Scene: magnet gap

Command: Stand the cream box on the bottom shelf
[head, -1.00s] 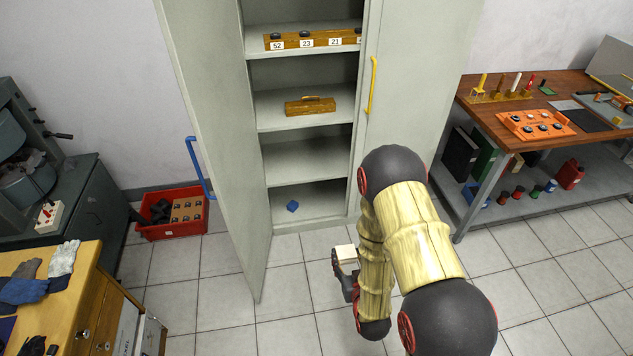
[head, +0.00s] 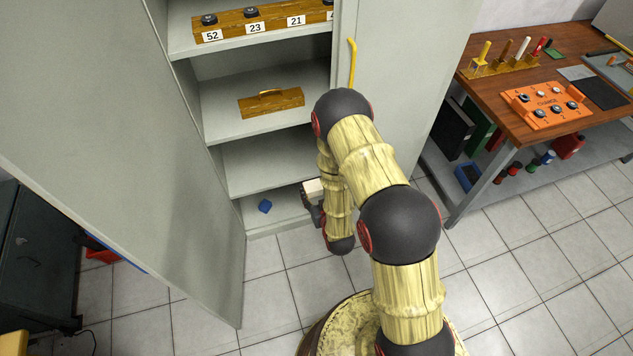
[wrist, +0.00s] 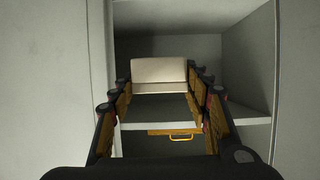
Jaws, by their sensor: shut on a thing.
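The cream box (head: 314,188) is held in my gripper (head: 309,201), at the front of the cabinet's lower part. In the wrist view the cream box (wrist: 159,75) sits between the two fingers (wrist: 160,85), which are shut on it. The bottom shelf (head: 285,207) lies low in the open cabinet, behind and left of my gripper in the head view. A small blue block (head: 265,206) lies on it toward the left. My arm hides the right part of this shelf. I cannot tell whether the box is inside the cabinet front.
The left cabinet door (head: 130,130) stands open; the right door (head: 400,80) has a yellow handle (head: 352,63). A wooden box (head: 271,103) and a numbered wooden rack (head: 262,22) stand on higher shelves. A workbench (head: 520,110) is at right.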

